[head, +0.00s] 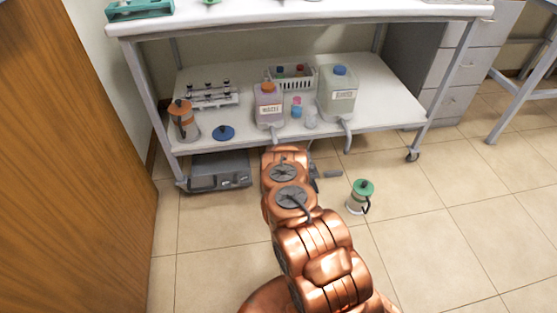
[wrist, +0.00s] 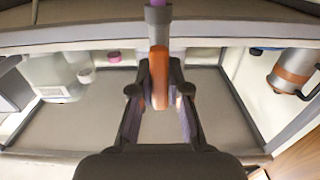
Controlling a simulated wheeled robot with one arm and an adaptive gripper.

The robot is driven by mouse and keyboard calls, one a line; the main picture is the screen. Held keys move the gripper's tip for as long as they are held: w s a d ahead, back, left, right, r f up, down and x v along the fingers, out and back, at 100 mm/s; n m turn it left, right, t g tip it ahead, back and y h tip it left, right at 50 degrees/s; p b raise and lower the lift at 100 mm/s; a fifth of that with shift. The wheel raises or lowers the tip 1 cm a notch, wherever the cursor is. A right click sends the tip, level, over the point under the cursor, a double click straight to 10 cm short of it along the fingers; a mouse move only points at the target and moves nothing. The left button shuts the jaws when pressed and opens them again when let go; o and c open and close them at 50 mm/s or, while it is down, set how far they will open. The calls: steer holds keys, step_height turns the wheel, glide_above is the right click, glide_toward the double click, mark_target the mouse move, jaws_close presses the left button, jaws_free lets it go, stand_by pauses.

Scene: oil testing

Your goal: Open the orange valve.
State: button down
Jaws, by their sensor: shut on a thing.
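The orange valve (wrist: 159,85) is a narrow lever on a grey spout (wrist: 158,15), seen in the wrist view between my fingers. My gripper (wrist: 160,92) is shut on the lever. In the head view my copper-coloured arm reaches to the lower shelf and hides the valve and my fingertips. The jug with an orange cap (head: 268,104), holding purplish liquid, stands on that shelf just above the end of my arm. Its spout (head: 276,134) points over the shelf's front edge.
A clear jug with a blue cap (head: 339,92) stands to the right, its spout also overhanging. Small cups (head: 297,110) stand between the jugs. An orange-topped canister (head: 184,120) and blue lid (head: 223,132) are left. A green-topped canister (head: 360,196) stands on the floor.

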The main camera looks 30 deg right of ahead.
steer(key=shift+f, duration=0.1)
steer(key=c, duration=1.1)
jaws_free()
steer(key=shift+v, duration=5.95)
steer(key=shift+a, duration=0.1)
